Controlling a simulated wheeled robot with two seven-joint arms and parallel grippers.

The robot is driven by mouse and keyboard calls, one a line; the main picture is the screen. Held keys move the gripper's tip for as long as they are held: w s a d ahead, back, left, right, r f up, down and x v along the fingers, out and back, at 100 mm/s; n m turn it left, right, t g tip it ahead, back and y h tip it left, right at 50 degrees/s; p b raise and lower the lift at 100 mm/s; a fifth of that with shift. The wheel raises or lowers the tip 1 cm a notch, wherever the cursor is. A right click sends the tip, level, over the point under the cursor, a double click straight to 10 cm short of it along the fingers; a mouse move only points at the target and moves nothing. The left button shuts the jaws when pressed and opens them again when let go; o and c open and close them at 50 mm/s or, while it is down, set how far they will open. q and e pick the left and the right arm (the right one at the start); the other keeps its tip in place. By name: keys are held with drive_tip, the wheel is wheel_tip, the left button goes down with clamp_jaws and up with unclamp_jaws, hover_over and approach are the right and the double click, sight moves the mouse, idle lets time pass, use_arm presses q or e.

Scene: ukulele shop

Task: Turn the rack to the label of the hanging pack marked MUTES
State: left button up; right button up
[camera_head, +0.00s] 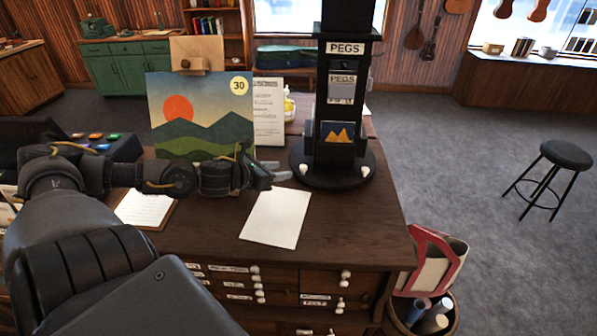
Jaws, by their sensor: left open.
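The black rack (358,112) stands upright on its round base (334,179) on the wooden counter. The face toward me has a sign reading PEGS (345,48) at the top. A hanging pack marked PEGS (342,88) is below it, and lower down is a dark card with an orange mountain shape (337,131). I see no MUTES label on this face; the other faces are hidden. White knobs show on the base, one at the left (303,169) and one at the right (366,171). My left gripper (276,171) is open and empty, just left of the base. My right gripper is out of view.
A sunset picture marked 30 (203,113) stands behind my left forearm. A white sheet (276,217) lies on the counter (350,228) in front of the rack. A basket of rolls (421,318) is at the right front corner. A black stool (566,154) stands farther right.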

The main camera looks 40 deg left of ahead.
sight(301, 168)
use_arm(q)
drive_tip(key=shift+w+f+p, duration=0.15)
drive_tip(key=shift+w+p, duration=0.3)
drive_tip(key=shift+w, duration=0.3)
drive_tip(key=shift+w+d+f, duration=0.1)
drive_tip(key=shift+w+d, duration=0.05)
drive_tip(key=shift+w, duration=0.15)
drive_tip(key=p+x, duration=0.2)
drive_tip(key=x, duration=0.2)
drive_tip(key=shift+w, duration=0.25)
drive_tip(key=shift+w+d+f, duration=0.15)
drive_tip(key=shift+w+f, duration=0.4)
drive_tip(key=shift+w, duration=0.05)
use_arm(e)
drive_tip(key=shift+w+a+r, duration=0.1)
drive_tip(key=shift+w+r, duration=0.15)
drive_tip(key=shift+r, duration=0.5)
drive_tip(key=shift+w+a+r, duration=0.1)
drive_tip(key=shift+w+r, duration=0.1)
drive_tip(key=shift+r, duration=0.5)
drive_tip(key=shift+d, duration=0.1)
